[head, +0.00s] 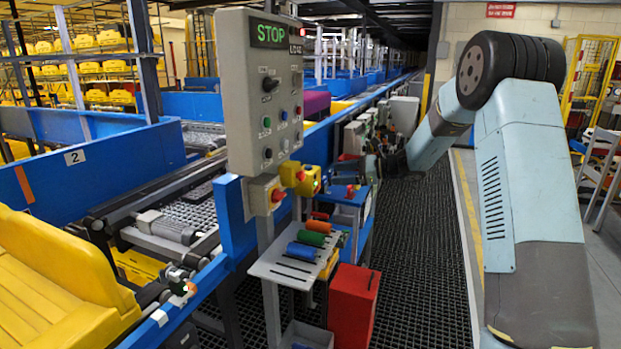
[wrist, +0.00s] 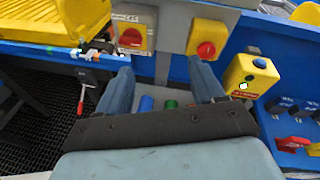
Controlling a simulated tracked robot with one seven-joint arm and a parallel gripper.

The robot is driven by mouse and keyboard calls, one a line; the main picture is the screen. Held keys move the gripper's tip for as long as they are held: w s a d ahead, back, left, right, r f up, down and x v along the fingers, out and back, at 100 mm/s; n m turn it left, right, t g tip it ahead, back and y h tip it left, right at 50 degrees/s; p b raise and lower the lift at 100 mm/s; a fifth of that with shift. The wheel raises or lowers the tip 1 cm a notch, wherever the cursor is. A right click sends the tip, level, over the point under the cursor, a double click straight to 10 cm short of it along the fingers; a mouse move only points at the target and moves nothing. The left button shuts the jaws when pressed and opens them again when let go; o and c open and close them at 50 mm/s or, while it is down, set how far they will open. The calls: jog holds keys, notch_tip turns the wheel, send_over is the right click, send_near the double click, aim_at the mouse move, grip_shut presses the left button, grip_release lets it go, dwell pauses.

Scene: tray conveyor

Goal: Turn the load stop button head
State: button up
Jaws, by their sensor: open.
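A red button head (wrist: 206,50) sits on a yellow box in the wrist view, near the top middle. I cannot read which is the load stop.
A yellow box (wrist: 250,75) with a blue button stands right of the fingers. Red handles (wrist: 293,143) are at the lower right. In the head view, a shelf (head: 275,268) holds coloured cylinders, a red bin (head: 353,305) stands below, and the grated aisle (head: 425,250) is clear.

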aim_at(302, 176)
jog(key=w+d+f+m+t+y, duration=0.1)
jog(key=w+f+m+t+y, duration=0.15)
jog(key=w+f+m, duration=0.4)
jog(key=w+a+n, duration=0.2)
jog(key=w+a, duration=0.4)
jog(key=a, duration=0.6)
jog(key=shift+w+a, duration=0.15)
jog(key=shift+t+h, duration=0.25)
